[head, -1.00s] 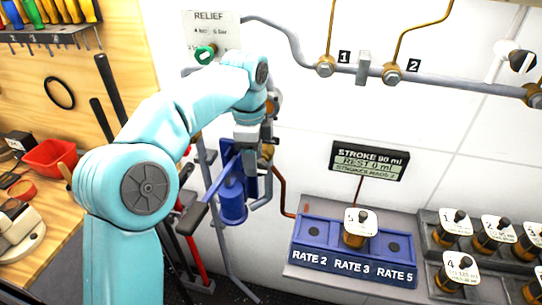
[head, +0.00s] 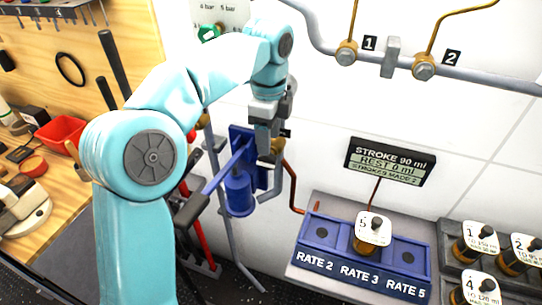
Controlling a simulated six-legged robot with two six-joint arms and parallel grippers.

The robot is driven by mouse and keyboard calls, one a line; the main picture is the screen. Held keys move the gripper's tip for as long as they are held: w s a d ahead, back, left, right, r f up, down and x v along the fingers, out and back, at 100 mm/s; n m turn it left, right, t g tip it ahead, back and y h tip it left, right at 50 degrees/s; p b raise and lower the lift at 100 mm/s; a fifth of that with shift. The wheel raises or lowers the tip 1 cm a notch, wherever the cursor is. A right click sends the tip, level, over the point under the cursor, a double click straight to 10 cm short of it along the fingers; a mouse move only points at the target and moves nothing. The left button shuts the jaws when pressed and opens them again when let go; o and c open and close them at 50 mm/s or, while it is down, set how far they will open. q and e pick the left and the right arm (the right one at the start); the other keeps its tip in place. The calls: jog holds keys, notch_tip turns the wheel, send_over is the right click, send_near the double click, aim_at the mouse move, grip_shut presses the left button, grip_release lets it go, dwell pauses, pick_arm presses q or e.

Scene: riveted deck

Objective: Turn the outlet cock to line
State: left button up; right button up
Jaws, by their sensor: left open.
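My left gripper (head: 264,138) points down in front of the blue hand pump (head: 238,194) on the white wall; it is open. A brass fitting (head: 278,146), which looks like the outlet cock, shows just right of the fingers and is partly hidden by them. I cannot tell its handle position or whether the fingers touch it. A copper pipe (head: 291,180) leads from there down to the blue rate tray. My right gripper is not in view.
The blue tray (head: 309,264) marked RATE 2, RATE 3, RATE 5 holds a capped unit (head: 368,236) labelled 5. A display (head: 390,162) reads STROKE 90 ml, REST 0 ml. Brass valves 1 (head: 346,54) and 2 (head: 424,68) sit on the upper pipe. A workbench (head: 70,210) stands left.

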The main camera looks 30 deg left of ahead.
aim_at(267, 161)
pick_arm(q)
jog(key=f, duration=0.5)
jog(key=shift+s+f, duration=0.15)
jog(key=shift+s, duration=0.2)
jog(key=shift+w+f, duration=0.35)
jog(key=shift+f, duration=0.15)
jog(key=shift+s, duration=0.1)
jog(key=shift+s+r, duration=0.1)
jog(key=shift+r, duration=0.05)
jog(key=c, duration=1)
